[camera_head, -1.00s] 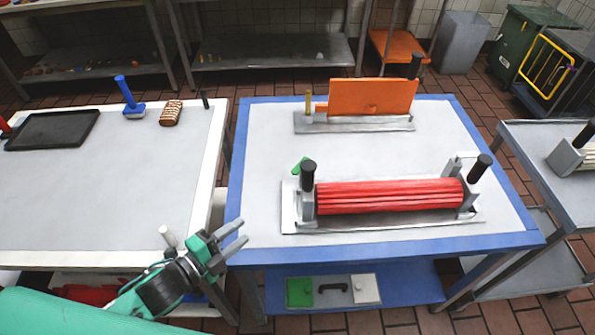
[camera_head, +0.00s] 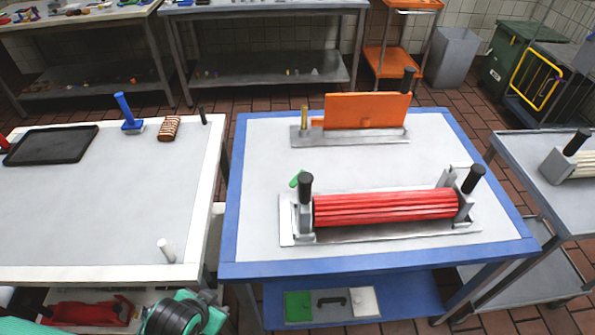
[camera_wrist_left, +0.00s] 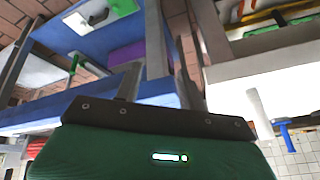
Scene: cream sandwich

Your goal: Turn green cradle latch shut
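The green latch (camera_head: 296,179) is a small green piece at the back left of the roller cradle (camera_head: 288,225), beside its left black-knobbed post. It is angled, partly behind that post; whether it is fully shut cannot be told. The red ribbed roller (camera_head: 385,207) lies in the cradle on the blue-edged table. My left arm shows only at the bottom edge of the head view, with the teal and black wrist part (camera_head: 178,315), in front of the tables and well away from the latch. My right gripper is not in view.
An orange plate (camera_head: 366,110) on a metal base stands behind the cradle. The white-edged left table holds a black tray (camera_head: 50,146), a blue-handled tool (camera_head: 128,112), a brown striped bar (camera_head: 169,128) and a white peg (camera_head: 165,250). A gap separates the tables.

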